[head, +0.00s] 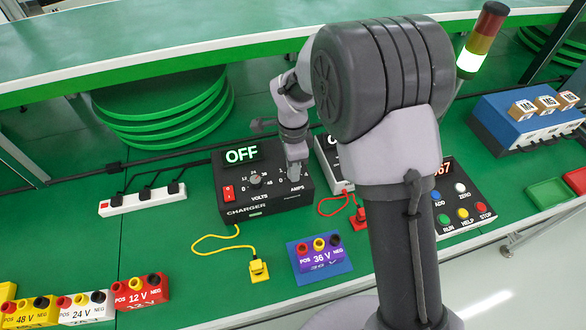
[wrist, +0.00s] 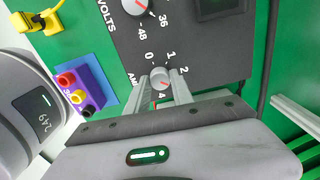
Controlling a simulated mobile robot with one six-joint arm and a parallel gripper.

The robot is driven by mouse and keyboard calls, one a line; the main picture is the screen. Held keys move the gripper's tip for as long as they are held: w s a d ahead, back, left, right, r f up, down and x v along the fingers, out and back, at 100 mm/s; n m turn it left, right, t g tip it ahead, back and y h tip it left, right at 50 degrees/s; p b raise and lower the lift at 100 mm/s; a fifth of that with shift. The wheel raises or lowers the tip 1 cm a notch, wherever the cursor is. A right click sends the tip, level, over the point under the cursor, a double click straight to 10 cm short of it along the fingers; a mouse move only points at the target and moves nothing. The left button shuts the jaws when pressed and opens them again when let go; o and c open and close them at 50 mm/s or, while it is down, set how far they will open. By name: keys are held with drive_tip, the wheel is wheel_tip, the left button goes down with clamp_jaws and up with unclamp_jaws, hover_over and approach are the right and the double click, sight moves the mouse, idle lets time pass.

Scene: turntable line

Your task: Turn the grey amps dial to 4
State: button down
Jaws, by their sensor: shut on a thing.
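The grey amps dial (wrist: 160,82) sits on the face of the black charger (head: 239,194), with the marks 0, 1, 2 and 4 around it. In the wrist view my gripper (wrist: 161,78) has one finger on each side of the dial and is shut on it. A little red shows at the dial near the 4, but the fingers crowd it and I cannot tell its exact setting. In the head view my gripper (head: 294,174) reaches down onto the charger's right part and mostly hides the dial. The charger's display (head: 241,154) reads OFF.
The volts dial (head: 255,180) and red switch (head: 228,192) are left of my gripper. A second unit (head: 331,165) stands close on the right. A yellow plug (head: 259,270) and purple 36 V block (head: 318,256) lie in front. A white power strip (head: 142,199) is at left.

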drive_tip(key=m+b, duration=0.2)
drive_tip(key=m, duration=0.4)
drive_tip(key=shift+f, duration=0.1)
drive_tip(key=m+b, duration=0.3)
drive_tip(key=m, duration=0.3)
drive_tip(key=shift+m, duration=0.3)
idle(0.3)
drive_tip(key=c, duration=1.1)
unclamp_jaws()
drive_tip(key=shift+r, duration=0.2)
wheel_tip(320, 180, up, 17)
drive_tip(key=p, duration=0.7)
